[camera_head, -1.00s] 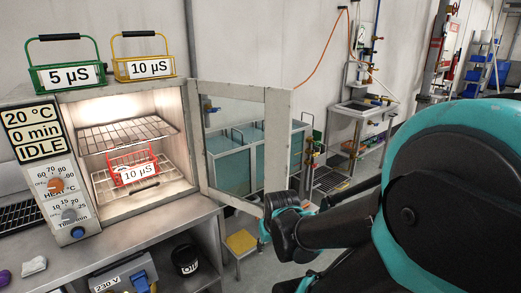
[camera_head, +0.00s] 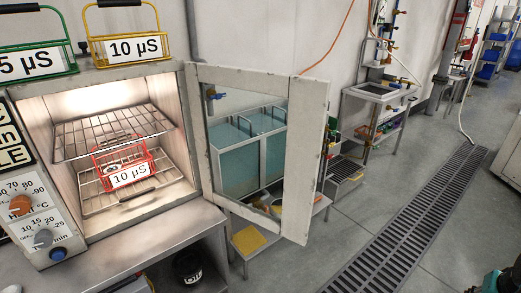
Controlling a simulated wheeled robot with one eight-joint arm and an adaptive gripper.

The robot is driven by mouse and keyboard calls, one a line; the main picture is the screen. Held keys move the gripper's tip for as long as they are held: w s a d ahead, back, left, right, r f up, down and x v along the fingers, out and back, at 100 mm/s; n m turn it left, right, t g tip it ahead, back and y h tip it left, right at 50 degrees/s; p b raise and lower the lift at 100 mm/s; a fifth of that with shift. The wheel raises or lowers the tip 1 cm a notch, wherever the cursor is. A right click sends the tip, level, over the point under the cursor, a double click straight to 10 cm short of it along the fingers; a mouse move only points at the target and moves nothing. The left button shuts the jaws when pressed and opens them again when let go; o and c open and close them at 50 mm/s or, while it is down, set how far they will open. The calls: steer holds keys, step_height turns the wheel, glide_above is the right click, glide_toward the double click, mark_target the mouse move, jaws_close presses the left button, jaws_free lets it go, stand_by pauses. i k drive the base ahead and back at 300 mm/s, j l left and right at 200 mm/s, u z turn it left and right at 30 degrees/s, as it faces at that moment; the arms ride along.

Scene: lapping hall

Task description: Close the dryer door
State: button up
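The dryer door (camera_head: 308,150) is a pale, worn metal frame with a clear window. It stands open, hinged at the right side of the lit dryer chamber (camera_head: 61,178), and swings out to the right. Inside, a red wire basket (camera_head: 123,165) labelled 10 µS sits on the lower wire rack. The upper rack (camera_head: 112,133) is empty. My gripper is out of view; only a small teal and dark part of my arm shows at the bottom right corner, well apart from the door.
A green basket (camera_head: 36,44) and a yellow basket (camera_head: 124,32) stand on top of the dryer. The control panel with knobs (camera_head: 40,215) is at its left. A yellow-topped stool (camera_head: 249,240) is below the door. The floor with a drain grate (camera_head: 395,250) is clear at right.

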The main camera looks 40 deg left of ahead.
mark_target(308, 97)
steer(key=i+z, duration=0.15)
steer(key=i, duration=1.6)
steer(key=i+l+u, duration=0.1)
steer(key=i+u, duration=0.35)
steer(key=i+l+u, duration=0.3)
steer(key=i+u, duration=0.2)
steer(key=u, duration=3.3)
